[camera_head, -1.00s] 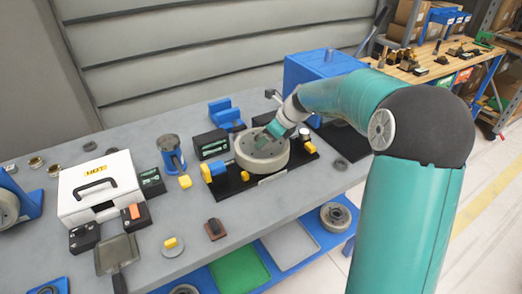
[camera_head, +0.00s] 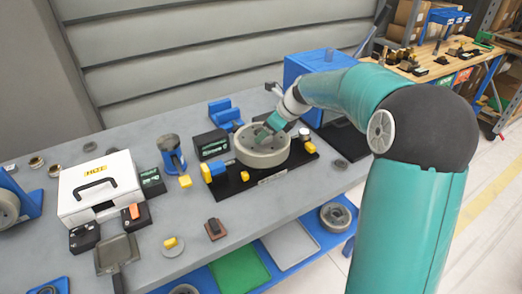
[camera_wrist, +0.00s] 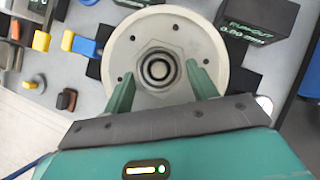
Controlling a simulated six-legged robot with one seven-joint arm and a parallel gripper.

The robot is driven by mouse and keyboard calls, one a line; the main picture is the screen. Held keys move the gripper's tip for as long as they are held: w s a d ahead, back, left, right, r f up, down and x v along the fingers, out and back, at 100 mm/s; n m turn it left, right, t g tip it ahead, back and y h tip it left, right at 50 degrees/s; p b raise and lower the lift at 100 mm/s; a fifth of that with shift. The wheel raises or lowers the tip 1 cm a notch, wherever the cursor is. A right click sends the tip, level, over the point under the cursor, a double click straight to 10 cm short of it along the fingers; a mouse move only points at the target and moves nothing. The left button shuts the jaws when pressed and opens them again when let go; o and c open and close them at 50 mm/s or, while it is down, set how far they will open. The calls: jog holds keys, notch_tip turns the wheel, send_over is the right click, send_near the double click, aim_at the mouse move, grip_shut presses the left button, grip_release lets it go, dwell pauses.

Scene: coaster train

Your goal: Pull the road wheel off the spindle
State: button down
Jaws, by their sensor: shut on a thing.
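The road wheel (camera_head: 262,159) is a thick pale grey disc with small holes around its face. It sits at a dark fixture (camera_head: 232,189) on the grey bench. In the wrist view the wheel (camera_wrist: 205,45) faces me, with a ringed hub and the dark round spindle end (camera_wrist: 159,69) at its middle. My gripper (camera_head: 264,136) reaches down at the wheel's centre. In the wrist view my gripper (camera_wrist: 161,82) has its two green fingers on either side of the hub, shut on the wheel. The finger contacts and the wheel's underside are hidden.
A black runout box (camera_head: 212,145) stands close left of the wheel. Blue and yellow blocks (camera_head: 214,170) sit at the fixture's left end. A large blue box (camera_head: 310,68) stands behind. A white case (camera_head: 98,190) is at left.

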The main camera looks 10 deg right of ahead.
notch_tip(320, 180, up, 9)
dwell(3.3)
notch_tip(320, 180, up, 4)
jog(key=shift+f, duration=0.1)
dwell(0.6)
dwell(0.4)
